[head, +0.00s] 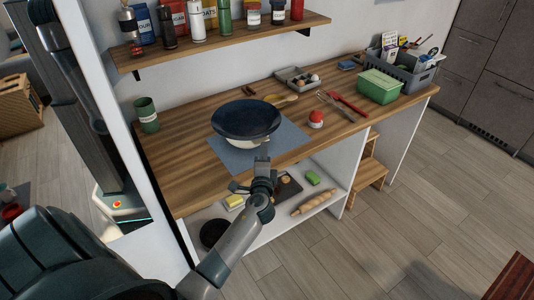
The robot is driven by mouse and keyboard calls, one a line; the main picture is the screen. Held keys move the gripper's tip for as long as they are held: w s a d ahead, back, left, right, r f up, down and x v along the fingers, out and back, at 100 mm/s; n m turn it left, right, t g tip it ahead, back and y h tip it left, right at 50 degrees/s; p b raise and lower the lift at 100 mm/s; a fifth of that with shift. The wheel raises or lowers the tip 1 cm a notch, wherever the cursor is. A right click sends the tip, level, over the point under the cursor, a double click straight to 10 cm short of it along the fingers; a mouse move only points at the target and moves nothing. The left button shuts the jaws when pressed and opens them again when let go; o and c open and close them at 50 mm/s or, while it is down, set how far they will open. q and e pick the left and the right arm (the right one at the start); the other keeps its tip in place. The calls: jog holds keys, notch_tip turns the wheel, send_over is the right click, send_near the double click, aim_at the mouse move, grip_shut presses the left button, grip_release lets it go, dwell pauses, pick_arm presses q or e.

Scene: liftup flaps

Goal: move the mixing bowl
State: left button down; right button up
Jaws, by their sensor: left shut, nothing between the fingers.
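The mixing bowl (246,119) is dark blue inside with a pale base. It stands upright on a grey-blue mat (283,141) on the wooden worktop. My left gripper (262,162) is in front of the bowl, at the worktop's front edge in the picture. It is shut with nothing in it, and appears apart from the bowl. My right gripper does not show.
A red-topped timer (316,118), a whisk, a red-handled tool, a green box (379,87) and a grey crate (404,68) lie to the right. A green cup (147,115) stands left. A shelf (221,40) of jars hangs above. Below is an open compartment with a rolling pin (314,202).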

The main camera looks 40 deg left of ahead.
aim_at(227, 124)
pick_arm(q)
jog(key=w+a+b, duration=0.1)
jog(key=a, duration=0.6)
jog(key=w+a+b, duration=0.2)
jog(key=a, duration=0.5)
jog(key=w+a+b, duration=0.1)
jog(key=a+b, duration=0.1)
jog(key=a, duration=0.5)
jog(key=shift+w+f, duration=0.1)
jog(key=shift+w, duration=0.15)
jog(key=shift+d, duration=0.3)
jog(key=shift+d, duration=0.15)
